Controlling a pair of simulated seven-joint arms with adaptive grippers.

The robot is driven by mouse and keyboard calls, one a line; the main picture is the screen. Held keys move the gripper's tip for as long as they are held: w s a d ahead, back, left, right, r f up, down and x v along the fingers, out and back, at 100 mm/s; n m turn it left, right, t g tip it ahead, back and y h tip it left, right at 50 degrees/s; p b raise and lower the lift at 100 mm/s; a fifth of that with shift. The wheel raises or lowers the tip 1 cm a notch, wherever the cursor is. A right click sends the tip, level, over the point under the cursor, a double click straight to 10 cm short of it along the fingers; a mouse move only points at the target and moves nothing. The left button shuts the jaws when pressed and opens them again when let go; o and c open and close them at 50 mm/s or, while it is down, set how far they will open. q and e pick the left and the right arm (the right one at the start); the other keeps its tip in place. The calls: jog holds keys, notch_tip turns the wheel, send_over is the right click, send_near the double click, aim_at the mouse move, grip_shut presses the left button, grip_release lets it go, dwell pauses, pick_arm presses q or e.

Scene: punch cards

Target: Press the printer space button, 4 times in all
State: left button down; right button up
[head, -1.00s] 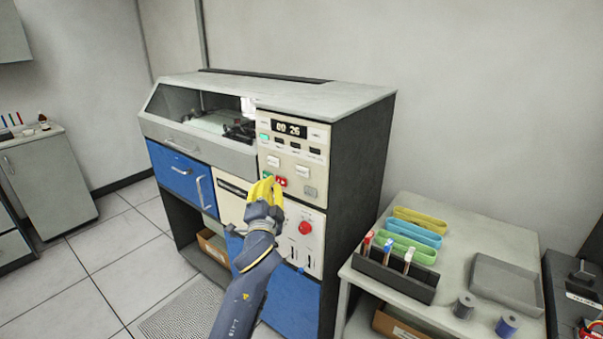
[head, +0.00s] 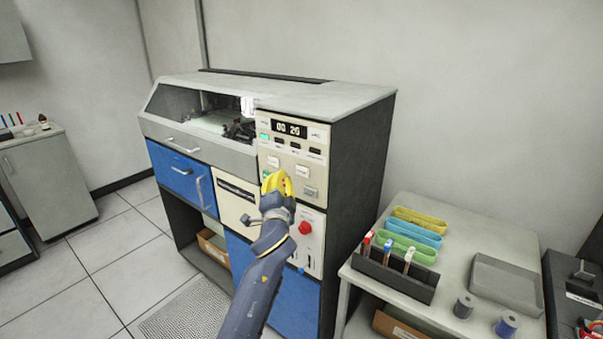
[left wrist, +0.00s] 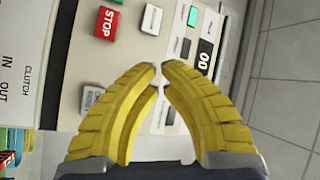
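The printer's cream control panel (head: 292,148) is on the upper right of the cabinet front. It carries a left white button (head: 273,161), a right white button (head: 302,171) and a grey button (head: 310,192). Their labels are too small to read, so I cannot tell which is space. My left gripper (head: 277,178), with yellow fingers, is in front of the panel below the white buttons. In the left wrist view its tips nearly meet, with nothing between them.
A red STOP button (left wrist: 108,22) shows in the left wrist view, beside the left white button. A red knob (head: 305,228) is lower on the panel. A side table (head: 455,215) with coloured trays and a tube rack (head: 394,276) stands at the right.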

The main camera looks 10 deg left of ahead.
aim_at(293, 164)
pick_arm(q)
jog(key=shift+w+d, duration=0.45)
jog(key=shift+w, duration=0.4)
jog(key=shift+w+d, duration=0.4)
jog(key=shift+w, duration=0.4)
jog(key=c, duration=2.1)
grip_release()
grip_shut()
jog(key=shift+w+d, duration=0.4)
jog(key=shift+w, duration=0.4)
jog(key=shift+s, duration=0.1)
jog(key=shift+s+a, duration=0.35)
jog(key=shift+s, duration=0.35)
